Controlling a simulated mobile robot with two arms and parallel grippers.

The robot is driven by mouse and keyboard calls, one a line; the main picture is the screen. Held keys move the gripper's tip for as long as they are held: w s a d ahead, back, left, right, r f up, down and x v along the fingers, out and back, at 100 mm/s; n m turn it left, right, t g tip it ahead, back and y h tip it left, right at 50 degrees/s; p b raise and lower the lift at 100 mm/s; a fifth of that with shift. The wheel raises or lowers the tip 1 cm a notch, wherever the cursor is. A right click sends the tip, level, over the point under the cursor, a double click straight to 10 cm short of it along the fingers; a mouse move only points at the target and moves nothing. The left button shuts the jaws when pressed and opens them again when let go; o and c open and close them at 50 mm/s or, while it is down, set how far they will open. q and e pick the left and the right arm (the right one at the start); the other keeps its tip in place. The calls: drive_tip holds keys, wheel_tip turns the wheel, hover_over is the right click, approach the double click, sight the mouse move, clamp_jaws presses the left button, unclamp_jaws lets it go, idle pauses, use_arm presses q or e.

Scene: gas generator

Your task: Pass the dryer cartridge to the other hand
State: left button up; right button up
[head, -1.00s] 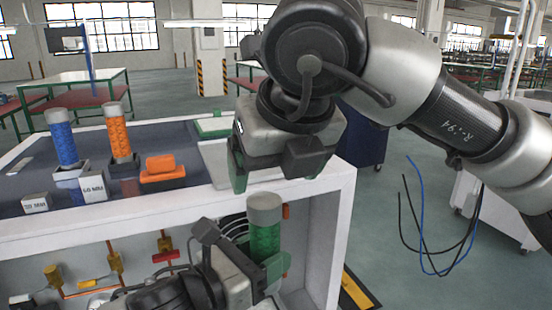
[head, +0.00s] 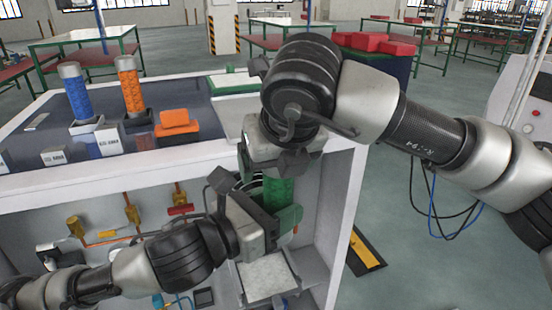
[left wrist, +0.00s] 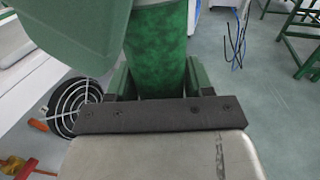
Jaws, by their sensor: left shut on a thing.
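The green dryer cartridge (head: 281,190) stands roughly upright in front of the cabinet's open bay. My left gripper (head: 277,213) is shut around its lower part. The left wrist view shows the green cartridge (left wrist: 157,50) between the green fingers. My right gripper (head: 266,170) comes down from above and covers the cartridge's grey top in the head view. A green finger of the right gripper (left wrist: 68,30) looms close beside the cartridge in the left wrist view. The right gripper's far side is hidden, so I cannot tell whether it touches or grips the cartridge.
On the cabinet top (head: 215,155) stand a blue cartridge (head: 76,95), an orange cartridge (head: 130,88) and an orange block (head: 176,125). Pipes and yellow valves (head: 132,214) line the bay behind my left arm. A round fan grille (left wrist: 75,107) is close by.

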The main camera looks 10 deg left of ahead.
use_arm(q)
drive_tip(key=shift+r, duration=0.1)
use_arm(e)
drive_tip(key=c, duration=1.2)
use_arm(q)
drive_tip(key=o, duration=1.2)
